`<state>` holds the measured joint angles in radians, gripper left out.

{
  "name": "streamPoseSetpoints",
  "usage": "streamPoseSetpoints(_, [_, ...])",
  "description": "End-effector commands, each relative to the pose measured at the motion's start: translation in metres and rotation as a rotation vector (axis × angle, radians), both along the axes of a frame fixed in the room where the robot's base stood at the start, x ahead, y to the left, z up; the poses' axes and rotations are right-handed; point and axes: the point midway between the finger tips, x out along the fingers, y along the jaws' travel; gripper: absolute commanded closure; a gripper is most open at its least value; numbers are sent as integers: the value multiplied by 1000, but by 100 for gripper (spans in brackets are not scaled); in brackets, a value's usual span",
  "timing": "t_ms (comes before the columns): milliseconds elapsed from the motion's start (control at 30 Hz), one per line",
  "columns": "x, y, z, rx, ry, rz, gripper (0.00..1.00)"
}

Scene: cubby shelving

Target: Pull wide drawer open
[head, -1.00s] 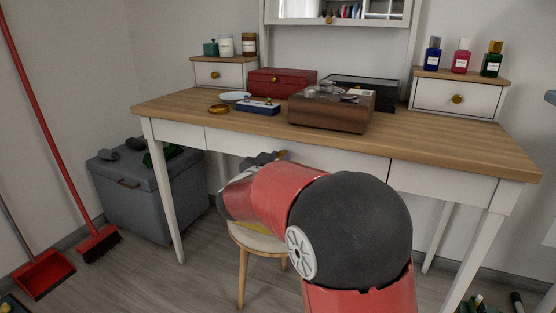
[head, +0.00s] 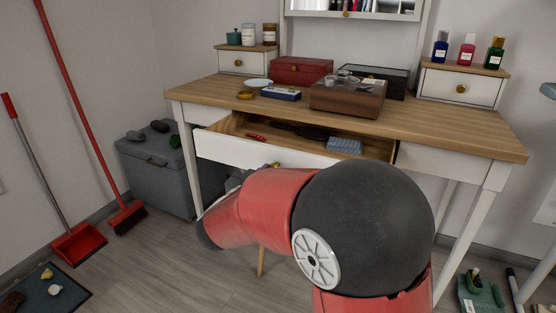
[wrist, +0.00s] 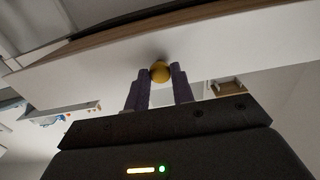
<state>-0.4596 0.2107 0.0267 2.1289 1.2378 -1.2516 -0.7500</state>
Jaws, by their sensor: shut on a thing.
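The wide drawer (head: 250,151) under the desk's wooden top is pulled partly out, with its front standing clear of the desk frame. Inside it lie a blue-grey patterned item (head: 344,145), a dark long item (head: 300,130) and a small red item (head: 256,137). In the wrist view, the drawer front (wrist: 105,65) spans the picture and a round brass knob (wrist: 160,71) sits between the fingers. My gripper (wrist: 160,75) is shut on that knob. In the head view my red and black arm hides most of the gripper and the drawer's lower right front.
The desk top (head: 440,121) holds a brown box (head: 347,98), a red box (head: 301,70) and small items. A stool stands below, mostly hidden by my arm. A grey storage box (head: 160,180), a red broom (head: 126,215) and a dustpan (head: 79,243) are at left.

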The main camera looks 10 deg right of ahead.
Motion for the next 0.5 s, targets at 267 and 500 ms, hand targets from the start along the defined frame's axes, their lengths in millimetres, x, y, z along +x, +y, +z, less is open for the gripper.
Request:
streamPoseSetpoints(267, [-32,24,1,0,0,2,100])
streamPoseSetpoints(500, [-41,30,0,0,-1,0,100])
